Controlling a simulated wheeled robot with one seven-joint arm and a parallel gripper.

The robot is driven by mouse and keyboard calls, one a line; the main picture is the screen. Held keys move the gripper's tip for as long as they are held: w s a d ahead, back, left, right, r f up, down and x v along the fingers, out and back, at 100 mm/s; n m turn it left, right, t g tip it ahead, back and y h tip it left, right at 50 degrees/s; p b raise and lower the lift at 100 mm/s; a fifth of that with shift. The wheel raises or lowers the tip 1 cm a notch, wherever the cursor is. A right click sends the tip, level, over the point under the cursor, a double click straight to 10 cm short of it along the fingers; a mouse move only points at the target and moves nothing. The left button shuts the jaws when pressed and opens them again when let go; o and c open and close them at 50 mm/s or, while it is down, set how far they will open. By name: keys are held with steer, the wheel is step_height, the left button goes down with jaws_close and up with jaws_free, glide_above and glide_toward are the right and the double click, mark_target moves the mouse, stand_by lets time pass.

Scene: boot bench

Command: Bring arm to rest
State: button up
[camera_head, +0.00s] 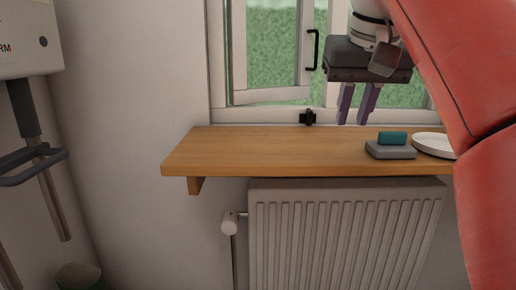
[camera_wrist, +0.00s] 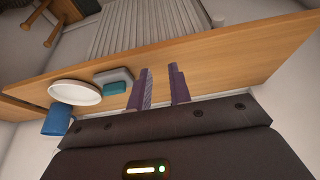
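My gripper (camera_head: 357,108) hangs above the back edge of the wooden shelf, in front of the window, with its purple fingers pointing down. In the wrist view my gripper (camera_wrist: 164,88) shows its two fingers apart with nothing between them. My red arm fills the right side of the head view and hides the shelf's right end. The gripper touches none of the things on the shelf.
The wooden shelf (camera_head: 270,146) holds a teal block (camera_head: 392,138) on a grey dish (camera_head: 390,151), and a white plate (camera_head: 432,143). A blue cup (camera_wrist: 56,120) shows in the wrist view. A radiator (camera_head: 340,235) stands below. The shelf's left half is clear.

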steer(key=s+f, duration=0.4)
steer(key=f, duration=0.7)
steer(key=s+f, duration=0.4)
steer(key=f, duration=0.7)
steer(key=s+f+t, duration=0.1)
steer(key=s+f, duration=0.4)
steer(key=f, duration=0.7)
steer(key=shift+d, duration=0.45)
steer(key=shift+f, duration=0.1)
